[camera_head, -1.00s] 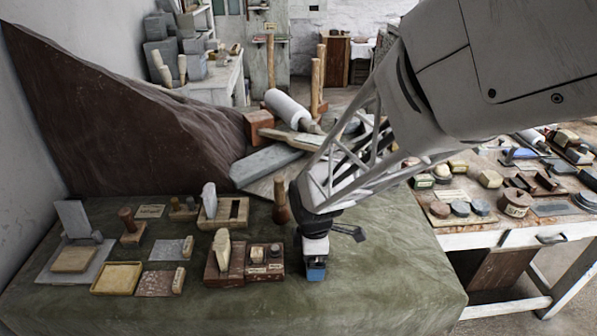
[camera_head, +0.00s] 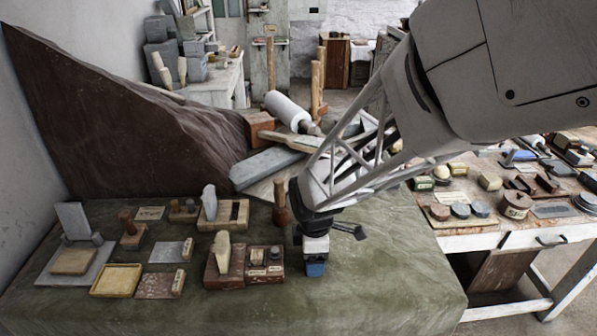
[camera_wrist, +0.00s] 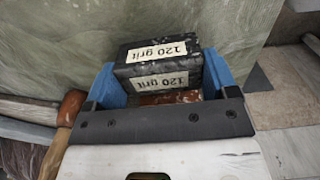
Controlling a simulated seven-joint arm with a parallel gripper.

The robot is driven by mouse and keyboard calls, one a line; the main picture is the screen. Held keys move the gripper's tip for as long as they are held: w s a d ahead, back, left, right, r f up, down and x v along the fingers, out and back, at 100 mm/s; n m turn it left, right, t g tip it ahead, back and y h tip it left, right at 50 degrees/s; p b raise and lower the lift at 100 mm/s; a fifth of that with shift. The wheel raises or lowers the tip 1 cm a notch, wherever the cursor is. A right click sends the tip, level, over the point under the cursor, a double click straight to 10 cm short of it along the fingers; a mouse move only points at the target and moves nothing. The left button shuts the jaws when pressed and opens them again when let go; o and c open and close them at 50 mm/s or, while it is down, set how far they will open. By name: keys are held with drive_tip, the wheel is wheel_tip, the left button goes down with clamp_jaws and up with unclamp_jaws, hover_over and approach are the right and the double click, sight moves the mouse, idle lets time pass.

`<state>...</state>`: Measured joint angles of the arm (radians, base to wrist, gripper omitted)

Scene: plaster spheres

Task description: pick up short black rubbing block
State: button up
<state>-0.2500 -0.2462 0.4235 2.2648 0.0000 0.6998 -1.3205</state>
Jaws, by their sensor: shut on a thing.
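A short black block (camera_wrist: 158,62) with white "120 grit" labels shows in the wrist view between the two blue fingers. My gripper (camera_wrist: 160,75) is shut on it, with a finger against each end. In the head view my gripper (camera_head: 315,269) points down over the green cloth at the right of the wooden racks. The block is hidden there behind the fingers, and I cannot tell whether it touches the cloth.
A wooden rack (camera_head: 223,274) with upright pieces stands just left of my gripper. A wooden-handled tool (camera_head: 281,205) stands behind it. Trays and blocks fill the cloth's left side. The green cloth (camera_head: 400,270) is clear at right. A crowded workbench (camera_head: 497,240) stands beyond.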

wheel_tip(320, 180, up, 2)
drive_tip(key=shift+r, duration=0.15)
drive_tip(key=s+d, duration=0.2)
drive_tip(key=s, duration=0.5)
drive_tip(key=s+d+r, duration=0.1)
drive_tip(key=s, duration=0.7)
drive_tip(key=shift+s+d+r, duration=0.25)
drive_tip(key=shift+d, duration=0.15)
drive_tip(key=o, duration=0.4)
drive_tip(key=c, duration=0.3)
idle(0.5)
drive_tip(key=shift+w+a, duration=0.1)
